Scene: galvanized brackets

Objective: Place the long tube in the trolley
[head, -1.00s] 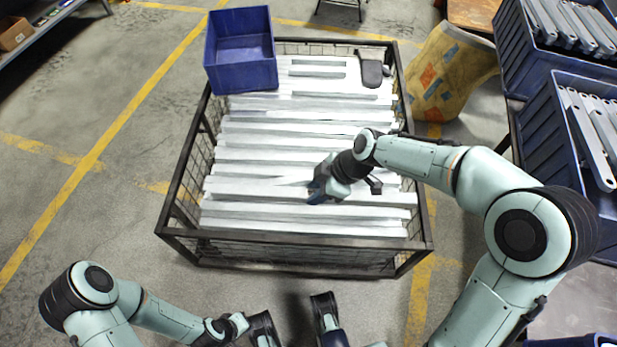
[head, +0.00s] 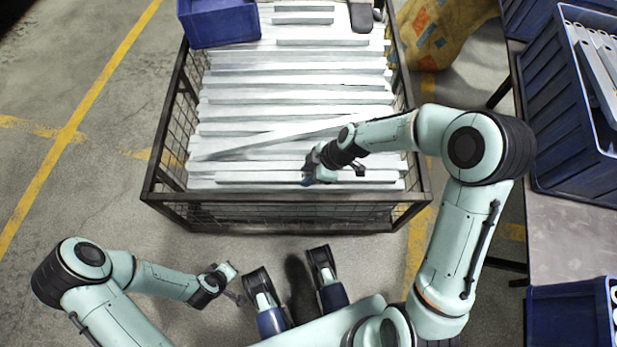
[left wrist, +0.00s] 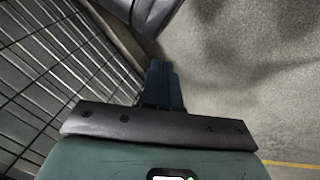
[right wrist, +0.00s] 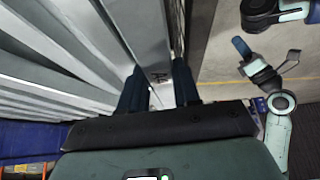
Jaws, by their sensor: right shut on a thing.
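The trolley is a dark wire-mesh cage (head: 290,210) in the middle of the head view, filled with long pale tubes lying crosswise. One tube (head: 265,139) lies slantwise over the others. My right gripper (head: 309,178) is down at the front part of the load. In the right wrist view it (right wrist: 160,92) is shut on a long grey tube (right wrist: 143,35), with other tubes alongside on the left. In the head view I cannot tell exactly which tube is held. My left gripper (left wrist: 163,85) is shut and empty, low outside the trolley's mesh side.
A blue bin (head: 218,22) sits at the trolley's back left corner. On the right are a blue crate of tubes (head: 560,80), a grey table (head: 570,235) and another blue bin (head: 565,315). The floor at left is clear.

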